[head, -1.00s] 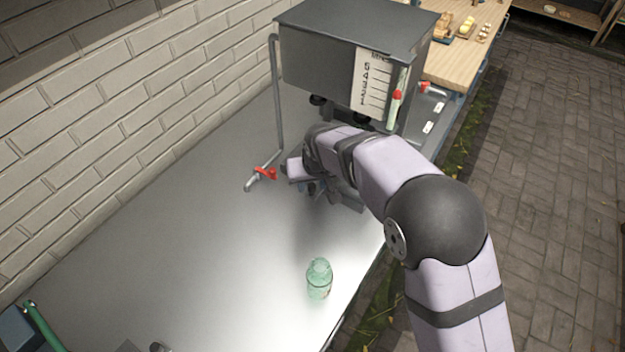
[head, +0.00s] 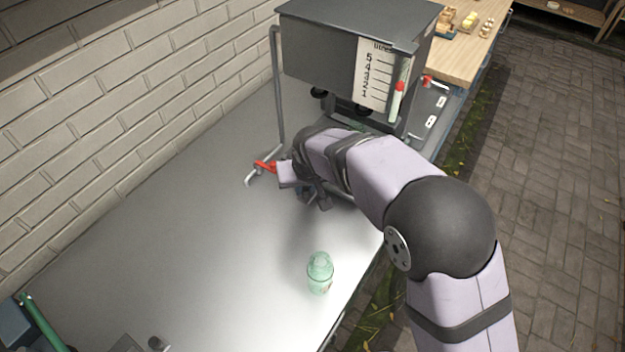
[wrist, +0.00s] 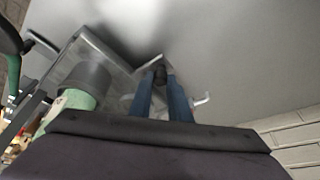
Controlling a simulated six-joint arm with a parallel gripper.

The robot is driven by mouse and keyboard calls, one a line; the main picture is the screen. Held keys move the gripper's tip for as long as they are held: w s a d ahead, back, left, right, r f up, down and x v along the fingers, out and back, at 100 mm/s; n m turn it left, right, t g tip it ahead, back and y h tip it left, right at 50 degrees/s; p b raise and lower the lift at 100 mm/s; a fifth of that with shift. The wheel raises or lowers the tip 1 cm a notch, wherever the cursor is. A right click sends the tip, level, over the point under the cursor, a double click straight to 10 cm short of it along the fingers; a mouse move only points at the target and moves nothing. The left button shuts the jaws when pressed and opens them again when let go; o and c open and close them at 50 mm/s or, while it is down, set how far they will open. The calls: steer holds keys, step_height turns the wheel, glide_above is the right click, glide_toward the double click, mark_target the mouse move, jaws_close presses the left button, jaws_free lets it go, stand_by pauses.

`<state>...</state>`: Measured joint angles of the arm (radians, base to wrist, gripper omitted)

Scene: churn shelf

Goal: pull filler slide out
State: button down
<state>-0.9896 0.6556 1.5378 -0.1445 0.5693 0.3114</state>
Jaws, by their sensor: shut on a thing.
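The filler is a grey box (head: 335,50) with a litres scale, standing at the back of the metal bench. My gripper (wrist: 160,74) is in front of it and low over the bench, with its blue fingers shut on a dark knob. The knob joins a grey flat frame (wrist: 97,45) beside the fingers, which looks like the filler slide. A dark grey cylinder and a pale green part (wrist: 72,100) show beside this frame. In the head view my arm hides the fingertips, the knob and most of the slide.
A pipe with a red tap handle (head: 265,166) is just left of my gripper. A brick wall (head: 130,95) bounds the left. The bench's left middle is clear.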

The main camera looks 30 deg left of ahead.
steer(key=s+b, duration=0.3)
steer(key=s, duration=0.7)
steer(key=c, duration=1.7)
jaws_free()
steer(key=shift+o, duration=0.2)
steer(key=shift+r+b, duration=0.1)
steer(key=shift+b, duration=0.2)
steer(key=b+v, duration=0.1)
steer(key=v, duration=0.6)
steer(key=shift+b, duration=0.4)
steer(key=shift+r, duration=0.1)
